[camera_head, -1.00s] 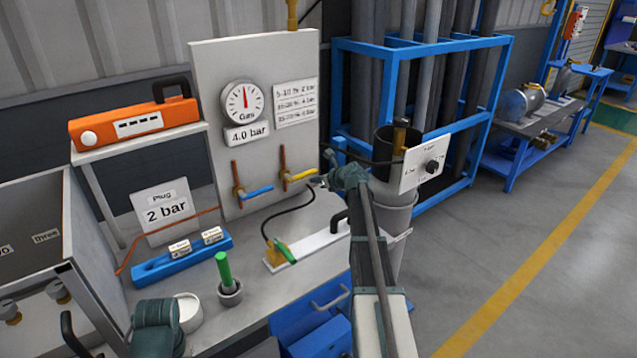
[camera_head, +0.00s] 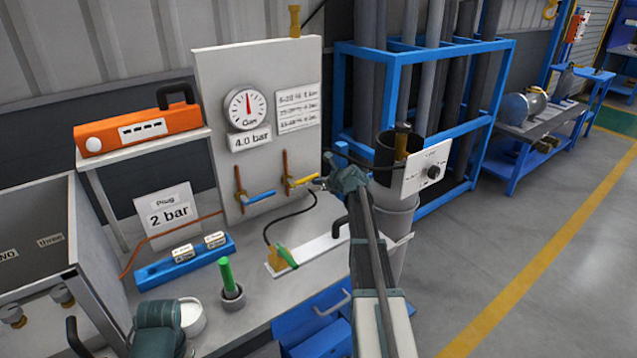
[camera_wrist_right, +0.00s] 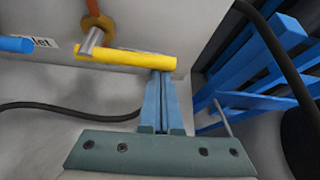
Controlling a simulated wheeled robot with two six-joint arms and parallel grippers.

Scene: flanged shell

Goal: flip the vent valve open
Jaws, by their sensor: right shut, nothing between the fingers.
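Two small valves with lever handles sit on orange-brown pipes on the grey panel (camera_head: 211,100). One has a blue handle (camera_head: 261,196), the other a yellow handle (camera_head: 301,182); both handles point right. Which one is the vent valve cannot be read. My right gripper (camera_head: 322,182) is shut and empty at the free right end of the yellow handle. In the right wrist view, its blue fingertips (camera_wrist_right: 162,75) are at or just below the end of the yellow handle (camera_wrist_right: 125,58); contact is unclear. Part of my left arm shows at bottom left; its fingers are hidden.
A gauge (camera_head: 246,109) and a 4.0 bar label are above the valves. A black hose (camera_head: 291,214) runs across below them.

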